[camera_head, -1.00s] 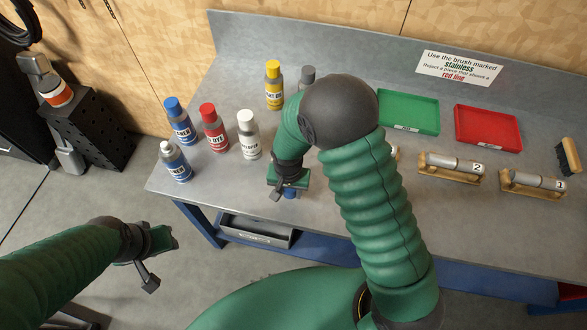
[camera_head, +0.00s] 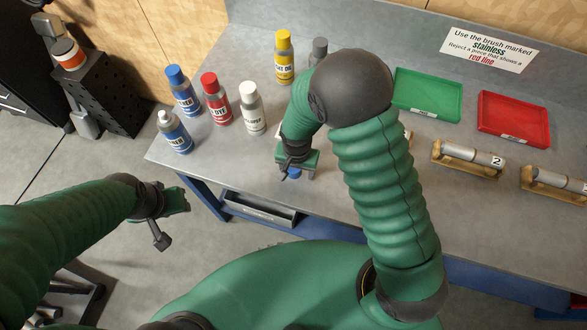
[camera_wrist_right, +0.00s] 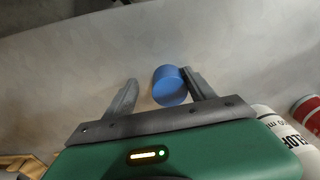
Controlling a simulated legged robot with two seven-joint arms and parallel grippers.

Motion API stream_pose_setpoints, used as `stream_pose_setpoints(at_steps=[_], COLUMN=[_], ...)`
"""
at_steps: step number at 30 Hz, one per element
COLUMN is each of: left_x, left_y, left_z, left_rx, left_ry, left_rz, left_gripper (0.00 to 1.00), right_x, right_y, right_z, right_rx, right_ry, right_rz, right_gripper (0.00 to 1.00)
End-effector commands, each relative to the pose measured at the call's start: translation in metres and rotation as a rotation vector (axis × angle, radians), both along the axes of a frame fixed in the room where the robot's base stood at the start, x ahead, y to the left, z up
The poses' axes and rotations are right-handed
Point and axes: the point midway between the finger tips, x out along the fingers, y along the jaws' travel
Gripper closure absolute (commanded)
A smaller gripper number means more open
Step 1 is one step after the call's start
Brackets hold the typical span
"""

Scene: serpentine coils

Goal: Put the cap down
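The blue cap (camera_head: 294,173) is at the workbench's front part, under my right gripper (camera_head: 297,175). In the right wrist view the cap (camera_wrist_right: 169,86) lies between the spread fingers of my right gripper (camera_wrist_right: 160,90). It is against or very close to the finger on the right, with a clear gap to the finger on the left. It appears to rest on the grey bench top (camera_wrist_right: 60,85). My left gripper (camera_head: 178,202) is off the bench's left front edge, over the floor; its fingers are too unclear to judge.
Blue (camera_head: 182,90), red (camera_head: 215,98), white (camera_head: 252,108) and yellow (camera_head: 284,57) bottles stand left of my right arm, with a white-nozzled blue bottle (camera_head: 174,132). Green (camera_head: 428,93) and red (camera_head: 514,118) trays and metal cylinders on wooden stands (camera_head: 468,158) are right.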

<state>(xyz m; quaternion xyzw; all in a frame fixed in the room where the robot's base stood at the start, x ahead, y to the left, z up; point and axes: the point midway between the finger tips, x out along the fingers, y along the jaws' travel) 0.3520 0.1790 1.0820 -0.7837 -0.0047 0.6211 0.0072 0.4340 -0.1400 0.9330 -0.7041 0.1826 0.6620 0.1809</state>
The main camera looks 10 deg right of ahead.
Motion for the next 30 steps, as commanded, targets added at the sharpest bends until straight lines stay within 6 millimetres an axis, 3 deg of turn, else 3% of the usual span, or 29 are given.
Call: stream_pose_setpoints(at_steps=[8,11,18,25,30], left_x=[0.0,0.0,0.0,0.0,0.0], left_y=[0.001,0.001,0.001,0.0,0.001], left_z=[0.001,-0.002,-0.008,-0.01,-0.01], left_rx=[0.001,0.001,0.001,0.0,0.0], left_ry=[0.0,0.0,0.0,0.0,0.0], left_rz=[0.002,0.002,0.002,0.001,0.001], left_gripper=[0.64,0.64,0.64,0.64,0.64], right_x=[0.001,0.0,-0.004,-0.007,-0.042], right_y=[0.01,0.007,0.0,0.003,-0.038], right_z=[0.009,0.026,0.088,0.121,0.132], right_rx=[-0.007,-0.002,0.005,0.001,0.011], right_ry=[-0.003,-0.006,-0.007,-0.003,-0.08], right_rz=[0.006,0.004,0.003,0.01,0.237], right_gripper=[0.36,0.36,0.36,0.36,0.36])
